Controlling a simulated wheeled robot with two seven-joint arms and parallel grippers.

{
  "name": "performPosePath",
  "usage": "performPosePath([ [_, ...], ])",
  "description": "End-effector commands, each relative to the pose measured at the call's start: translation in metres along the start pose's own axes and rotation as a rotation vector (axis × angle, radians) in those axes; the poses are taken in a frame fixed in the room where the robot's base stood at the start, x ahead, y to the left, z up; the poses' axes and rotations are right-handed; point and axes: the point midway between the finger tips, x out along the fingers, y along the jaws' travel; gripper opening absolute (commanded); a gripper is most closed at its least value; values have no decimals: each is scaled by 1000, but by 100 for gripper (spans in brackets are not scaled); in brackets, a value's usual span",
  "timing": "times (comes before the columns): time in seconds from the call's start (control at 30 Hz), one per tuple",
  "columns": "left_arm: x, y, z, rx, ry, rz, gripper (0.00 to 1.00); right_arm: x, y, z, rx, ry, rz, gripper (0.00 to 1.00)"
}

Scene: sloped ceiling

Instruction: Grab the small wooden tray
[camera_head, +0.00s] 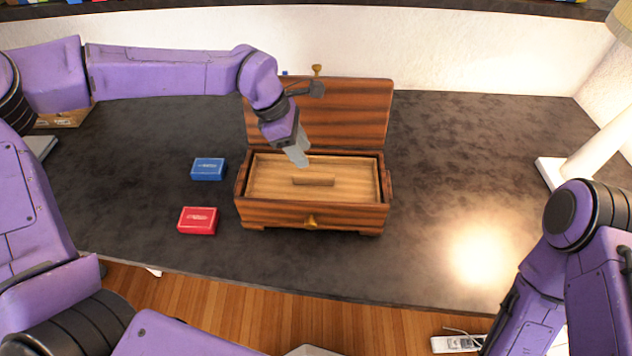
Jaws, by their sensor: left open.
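A wooden box (315,214) stands on the dark table with its lid (350,112) raised at the back. The small wooden tray (270,182) is light brown and sits inside the box. It has a raised wooden handle (314,182) across its middle. My left gripper (300,161) points down over the tray's back left part, behind and left of the handle. It is open, with nothing seen in it. Its fingertips cover a bit of the tray's back edge; I cannot tell the exact gap. My right arm shows at the lower right, but its gripper is not in view.
A blue card box (208,169) and a red card box (198,220) lie on the table (450,180) left of the wooden box. A white lamp (598,146) stands at the far right. The table between box and lamp is clear.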

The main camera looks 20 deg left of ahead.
Motion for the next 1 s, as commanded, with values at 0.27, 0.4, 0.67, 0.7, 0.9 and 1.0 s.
performPosePath([
  [0.27, 39, -2, -2, -3, 3, -2, 43, -11, 1, -5, 0, 1, 0, 43],
  [0.4, 61, -4, -4, -1, 6, -5, 43, -26, 2, -11, 0, 1, 0, 43],
  [0.67, 91, -2, -5, 1, 1, -1, 43, -28, 2, -12, 0, 1, -1, 43],
  [0.7, 91, -2, -5, 1, 1, -1, 43, -28, 2, -12, 0, 1, -1, 43],
  [0.9, 91, -2, -5, 1, 1, -1, 43, -27, 2, -12, 0, 1, 0, 43],
  [1.0, 92, -2, -5, 1, 1, -1, 43, -26, 2, -11, 0, 1, 0, 43],
])
